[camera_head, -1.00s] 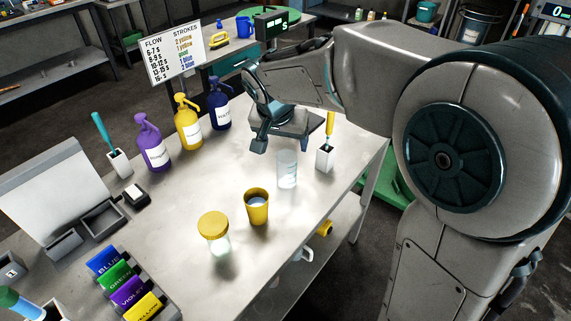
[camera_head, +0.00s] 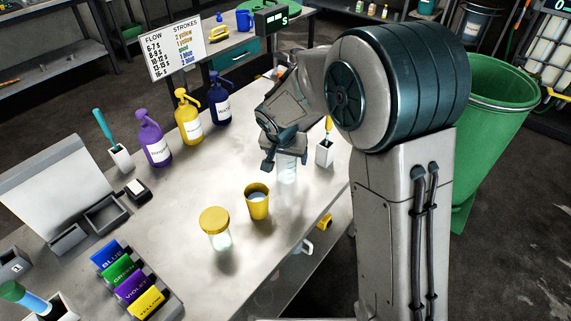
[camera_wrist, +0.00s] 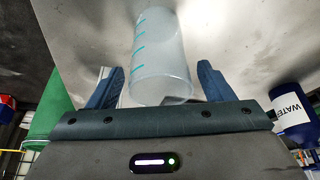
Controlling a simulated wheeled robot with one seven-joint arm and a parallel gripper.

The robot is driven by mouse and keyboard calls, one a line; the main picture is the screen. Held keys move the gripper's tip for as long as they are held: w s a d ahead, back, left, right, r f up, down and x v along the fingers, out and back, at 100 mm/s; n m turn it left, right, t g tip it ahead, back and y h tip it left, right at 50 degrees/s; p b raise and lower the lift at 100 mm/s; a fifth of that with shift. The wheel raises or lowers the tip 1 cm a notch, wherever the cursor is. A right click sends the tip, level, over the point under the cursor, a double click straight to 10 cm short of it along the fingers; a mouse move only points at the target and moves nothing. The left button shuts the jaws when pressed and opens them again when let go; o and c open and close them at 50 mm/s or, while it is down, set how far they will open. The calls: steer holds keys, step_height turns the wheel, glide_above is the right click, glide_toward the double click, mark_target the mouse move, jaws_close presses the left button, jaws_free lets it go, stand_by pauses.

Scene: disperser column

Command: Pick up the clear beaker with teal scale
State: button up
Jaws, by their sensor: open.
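The clear beaker (camera_head: 287,169) with a teal scale stands upright on the grey table (camera_head: 190,212), right of the middle in the head view. In the wrist view the beaker (camera_wrist: 162,62) shows large, with its teal marks on its left side. My gripper (camera_head: 280,160) is at the beaker, its fingers pointing to it. In the wrist view my gripper's fingers (camera_wrist: 158,84) are wide apart, one to each side of the beaker's near end. I cannot tell whether either finger touches it.
A yellow cup (camera_head: 257,203) and a yellow-lidded jar (camera_head: 215,230) stand in front of the beaker. A white holder with a yellow-handled tool (camera_head: 325,150) stands close to its right. Purple (camera_head: 154,139), yellow (camera_head: 188,117) and dark blue (camera_head: 219,101) pump bottles stand behind left.

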steer(key=shift+x, duration=0.85)
steer(key=c, duration=1.1)
steer(key=shift+r, duration=0.15)
